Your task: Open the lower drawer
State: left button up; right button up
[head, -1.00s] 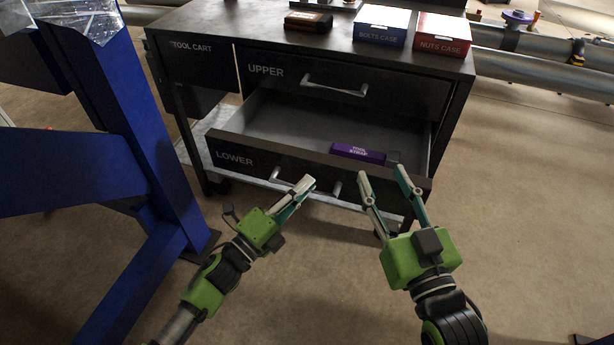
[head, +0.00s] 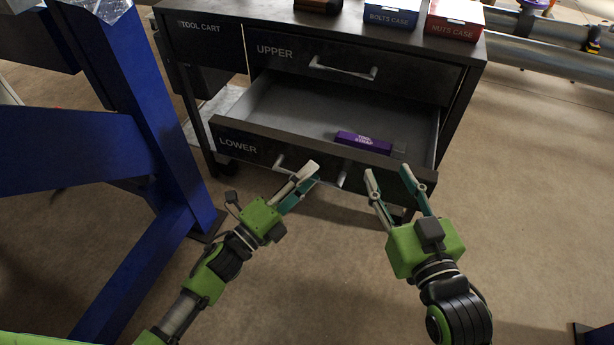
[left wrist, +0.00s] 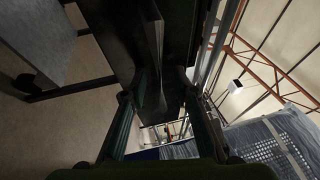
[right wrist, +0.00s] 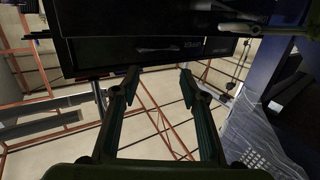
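The lower drawer (head: 238,146) of the tool cart is pulled out, its grey inside (head: 300,112) showing. Its bar handle (head: 342,175) is on the drawer front, partly hidden by my left gripper (head: 310,172). That gripper's fingertips are at the middle of the handle, one finger above the other. In the left wrist view its fingers (left wrist: 155,88) stand apart, with dark surfaces beyond them; contact with the handle cannot be told. My right gripper (head: 387,174) is open and empty in front of the drawer's right end. Its fingers also show apart in the right wrist view (right wrist: 159,75).
The upper drawer (head: 300,52) is closed. A blue bolts case (head: 391,14) and a red nuts case (head: 455,19) sit on top. A blue post (head: 130,100) stands at left.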

pick_arm(q)
jog(key=v, duration=1.2)
